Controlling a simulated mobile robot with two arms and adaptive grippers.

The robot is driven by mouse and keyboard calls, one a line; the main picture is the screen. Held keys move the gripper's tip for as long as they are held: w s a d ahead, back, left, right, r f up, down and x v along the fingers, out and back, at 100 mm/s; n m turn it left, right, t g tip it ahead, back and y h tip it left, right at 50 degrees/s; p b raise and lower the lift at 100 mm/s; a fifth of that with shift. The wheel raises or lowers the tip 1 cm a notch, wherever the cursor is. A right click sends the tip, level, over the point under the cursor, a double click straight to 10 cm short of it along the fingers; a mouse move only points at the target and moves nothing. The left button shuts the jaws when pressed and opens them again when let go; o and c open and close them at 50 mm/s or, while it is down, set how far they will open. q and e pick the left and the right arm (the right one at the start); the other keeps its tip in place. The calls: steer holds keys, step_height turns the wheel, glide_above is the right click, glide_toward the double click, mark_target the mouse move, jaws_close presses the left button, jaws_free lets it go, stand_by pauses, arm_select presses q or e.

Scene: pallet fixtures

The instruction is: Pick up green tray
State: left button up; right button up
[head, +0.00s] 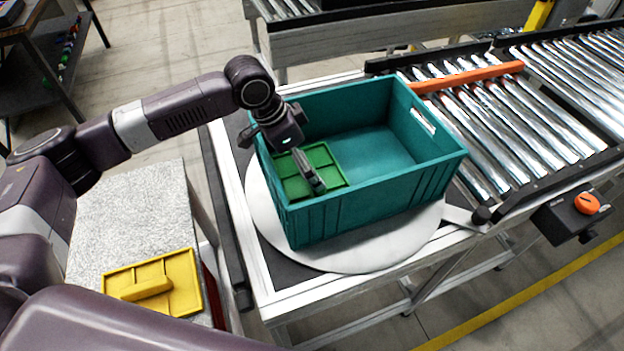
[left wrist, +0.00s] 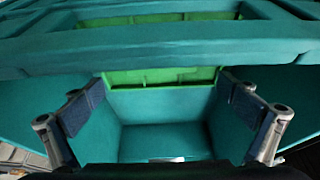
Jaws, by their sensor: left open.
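The green tray (head: 326,158), divided into compartments, sits inside the left part of the teal crate (head: 400,195). My left gripper (head: 310,178) reaches down into the crate over the tray and hides part of it. In the left wrist view, my left gripper (left wrist: 162,98) has its two fingers wide apart with nothing held. A bright green strip of the tray (left wrist: 160,77) shows between and just beyond the fingers. I cannot tell whether a finger touches it. My right gripper is not in view.
The crate stands on a round grey turntable (head: 345,262) beside a roller conveyor (head: 540,125) with an orange bar (head: 468,77) across it. A yellow tray (head: 180,278) with a handle lies on a speckled grey table (head: 130,205) at the left. The crate's right part is empty.

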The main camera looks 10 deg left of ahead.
mark_target(297, 190)
arm_select(q)
steer(key=x, duration=0.1)
steer(key=p+x, duration=0.1)
steer(key=x, duration=0.2)
steer(key=shift+a+f+p, duration=0.2)
steer(key=shift+f+p, duration=0.1)
steer(key=shift+f, duration=0.15)
steer(key=shift+w+d+f, duration=0.1)
steer(key=shift+f, duration=0.15)
steer(key=shift+c, duration=0.6)
steer(key=shift+r, duration=0.1)
steer(key=c, duration=1.3)
